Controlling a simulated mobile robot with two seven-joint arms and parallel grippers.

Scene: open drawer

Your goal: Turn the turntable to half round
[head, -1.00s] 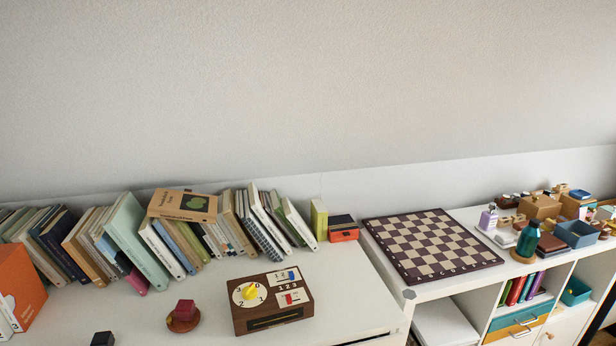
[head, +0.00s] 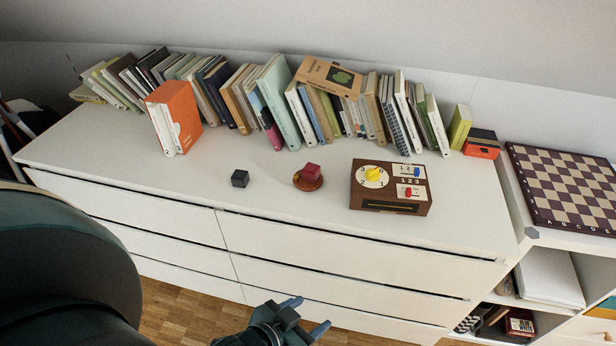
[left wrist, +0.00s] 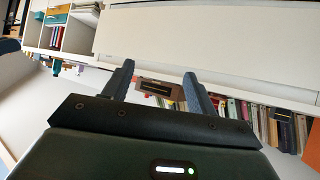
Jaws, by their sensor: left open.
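A small round brown turntable (head: 299,184) lies on the white dresser top near its front middle. A dark red cube (head: 311,170) sits on it. My left gripper (head: 307,315) is open and empty, in front of the dresser and below its top, apart from the turntable. Its two fingers (left wrist: 160,78) also show spread in the left wrist view, where I cannot make out the turntable. My right gripper is not in view.
A brown box (head: 390,202) with a yellow-knobbed dial stands right of the turntable, and a black cube (head: 239,178) left of it. Books (head: 281,100) line the back. An orange slipcase (head: 181,115) stands at left, a chessboard (head: 568,190) at far right.

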